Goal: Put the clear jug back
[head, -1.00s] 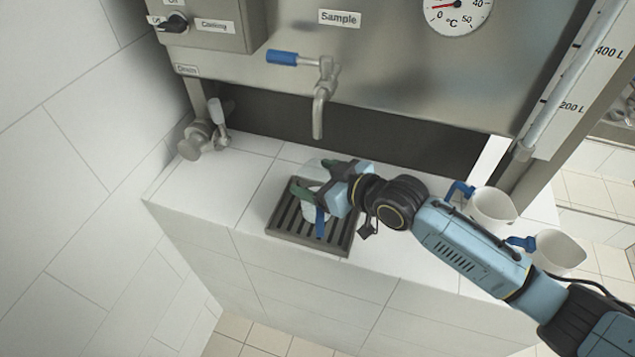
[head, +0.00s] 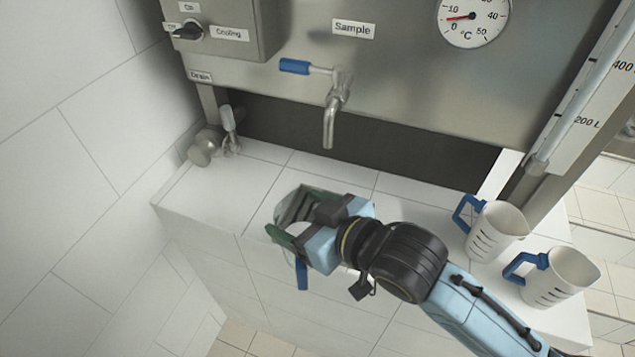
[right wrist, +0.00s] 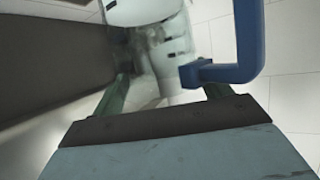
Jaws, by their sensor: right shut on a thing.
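The clear jug (head: 291,205) is see-through with a blue handle (head: 301,275). My right gripper (head: 293,217) is shut on it, and its green fingers and grey pads hide much of the jug. The gripper holds the jug over the front part of the white counter, below and left of the tap. In the right wrist view the jug (right wrist: 150,75) is between the fingers, with its blue handle (right wrist: 248,45) at the right. My left gripper is not in view.
Two white jugs with blue handles stand at the counter's right end, one farther back (head: 497,232) and one in front (head: 560,278). The sample tap (head: 330,120) hangs above. A drain valve (head: 207,147) is at the back left. The left counter (head: 215,195) is clear.

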